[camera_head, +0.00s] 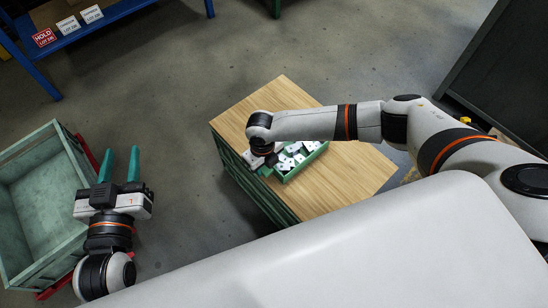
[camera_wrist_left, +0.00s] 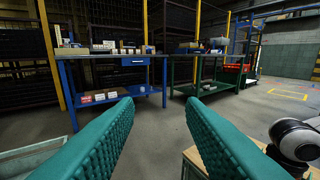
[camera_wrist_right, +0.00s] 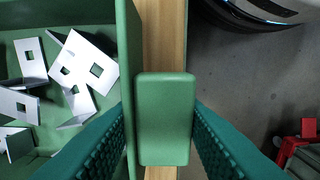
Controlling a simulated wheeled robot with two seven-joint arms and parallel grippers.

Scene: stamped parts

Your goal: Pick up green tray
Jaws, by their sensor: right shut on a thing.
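The green tray (camera_head: 310,158) lies on the wooden top of a cabinet in the head view and holds several white stamped metal parts (camera_head: 293,155). My right gripper (camera_head: 266,168) is at the tray's left end. In the right wrist view the fingers of my right gripper (camera_wrist_right: 163,125) are shut on the tray's green end handle (camera_wrist_right: 165,105), with tray wall (camera_wrist_right: 128,60) and parts to the left. My left gripper (camera_head: 120,163) is open and empty, held away from the tray, by the large green crate. Its two teal fingers stand apart in the left wrist view (camera_wrist_left: 160,125).
The cabinet's wooden top (camera_head: 350,190) has free room right of the tray. A large, empty-looking green crate (camera_head: 40,185) stands at the left on a red base. Open grey floor lies between.

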